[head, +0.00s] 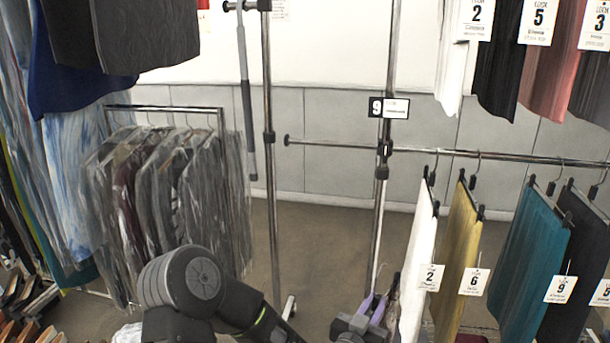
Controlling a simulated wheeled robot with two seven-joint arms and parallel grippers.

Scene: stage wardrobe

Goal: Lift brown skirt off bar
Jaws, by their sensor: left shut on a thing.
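My left gripper (372,308), with purple fingers, is low in the middle of the head view, just left of the white skirt. It is shut on what looks like a hanger, whose thin hook rises beside the fingers. A narrow greyish-brown edge of cloth (392,297) shows beside it; I cannot tell whether this is the brown skirt. The bar (335,146) runs to the right and carries a white skirt (419,262), a mustard skirt (456,255), a teal skirt (530,260) and a dark grey skirt (575,265). My right gripper is not in view.
Garments in clear covers (165,195) hang on a rail at the left. Upright posts (270,180) stand in the middle. More numbered clothes (540,65) hang at the upper right. Shoes (20,295) stand at the lower left. The bar's left part is bare.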

